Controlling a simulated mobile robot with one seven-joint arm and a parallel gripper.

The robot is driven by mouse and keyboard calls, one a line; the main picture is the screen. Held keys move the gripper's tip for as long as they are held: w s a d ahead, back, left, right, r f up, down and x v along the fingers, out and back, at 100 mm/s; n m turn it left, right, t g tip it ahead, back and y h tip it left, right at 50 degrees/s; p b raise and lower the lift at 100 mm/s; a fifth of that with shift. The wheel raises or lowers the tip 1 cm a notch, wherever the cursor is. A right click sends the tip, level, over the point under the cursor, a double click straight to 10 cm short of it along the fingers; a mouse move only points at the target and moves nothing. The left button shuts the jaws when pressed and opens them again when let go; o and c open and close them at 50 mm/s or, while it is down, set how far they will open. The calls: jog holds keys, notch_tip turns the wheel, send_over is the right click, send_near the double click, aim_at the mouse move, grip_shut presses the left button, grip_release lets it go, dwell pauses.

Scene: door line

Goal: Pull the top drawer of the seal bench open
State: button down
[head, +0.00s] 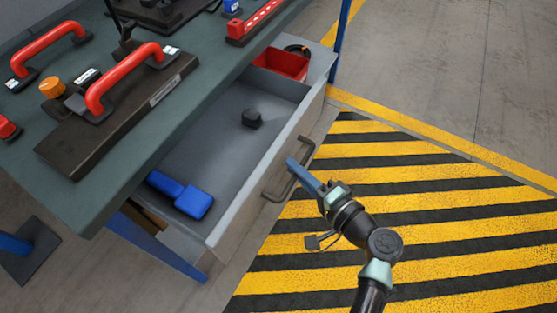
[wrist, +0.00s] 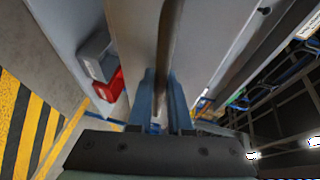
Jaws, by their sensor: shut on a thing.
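The top drawer (head: 235,200) of the seal bench stands well out from under the green bench top (head: 150,130), with its inside open to view. Its dark bar handle (head: 268,190) is on the front panel. My gripper (head: 293,163) is at the handle, with its blue fingers reaching it from the right. In the wrist view the handle (wrist: 170,35) runs between the two blue fingers of my gripper (wrist: 163,80), which are shut on it. The fingers hide part of the handle.
In the drawer lie a blue two-part object (head: 182,195), a small black knob (head: 251,118) and a red bin (head: 282,64). Red-handled fixtures (head: 130,80) stand on the bench top. Yellow-and-black striped floor (head: 420,210) in front of the drawer is clear apart from my arm.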

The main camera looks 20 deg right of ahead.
jog(key=shift+s+d, duration=0.65)
jog(key=c, duration=0.8)
grip_release()
jog(key=shift+c, duration=0.2)
jog(key=v, duration=1.3)
jog(key=shift+p, duration=0.4)
